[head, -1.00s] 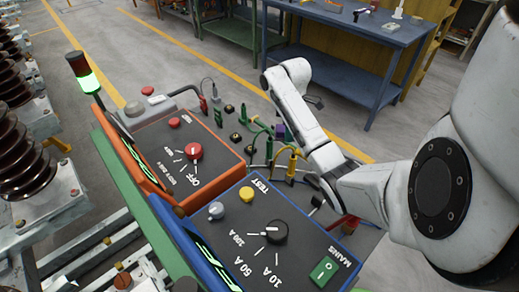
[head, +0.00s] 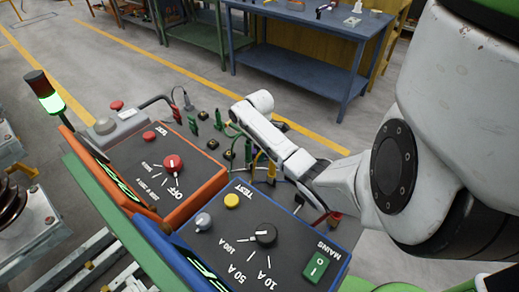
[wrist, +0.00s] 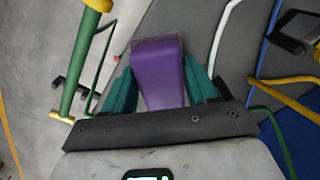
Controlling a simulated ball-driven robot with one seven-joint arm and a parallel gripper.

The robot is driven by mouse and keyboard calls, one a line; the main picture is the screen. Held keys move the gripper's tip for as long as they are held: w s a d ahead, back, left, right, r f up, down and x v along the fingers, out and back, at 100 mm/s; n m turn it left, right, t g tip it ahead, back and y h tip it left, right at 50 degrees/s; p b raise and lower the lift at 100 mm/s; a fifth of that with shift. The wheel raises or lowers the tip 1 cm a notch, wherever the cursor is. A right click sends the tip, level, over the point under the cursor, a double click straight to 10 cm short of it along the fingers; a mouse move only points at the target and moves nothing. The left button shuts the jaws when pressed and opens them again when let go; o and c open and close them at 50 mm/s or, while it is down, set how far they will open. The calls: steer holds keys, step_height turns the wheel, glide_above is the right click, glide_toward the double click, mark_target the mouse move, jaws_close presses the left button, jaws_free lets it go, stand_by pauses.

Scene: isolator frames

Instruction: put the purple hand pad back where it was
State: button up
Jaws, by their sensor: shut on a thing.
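The purple hand pad (wrist: 160,88) shows in the wrist view as a tapered purple block. My gripper (wrist: 159,68) is shut on it, with a teal finger on each side. Grey surface and coloured cables lie beyond the pad in that view. In the head view my arm reaches over the far right side of the console, and its links hide the gripper and the pad.
An orange panel (head: 178,191) and a blue panel (head: 210,240) with knobs stand in front. Plugs and cables, including a green plug (head: 219,121) and a yellow one (head: 272,170), crowd beside my arm. A blue workbench (head: 300,65) stands behind.

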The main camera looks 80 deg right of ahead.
steer(key=shift+f, duration=0.1)
steer(key=o, duration=1)
step_height(320, 180, up, 12)
steer(key=shift+r, duration=0.15)
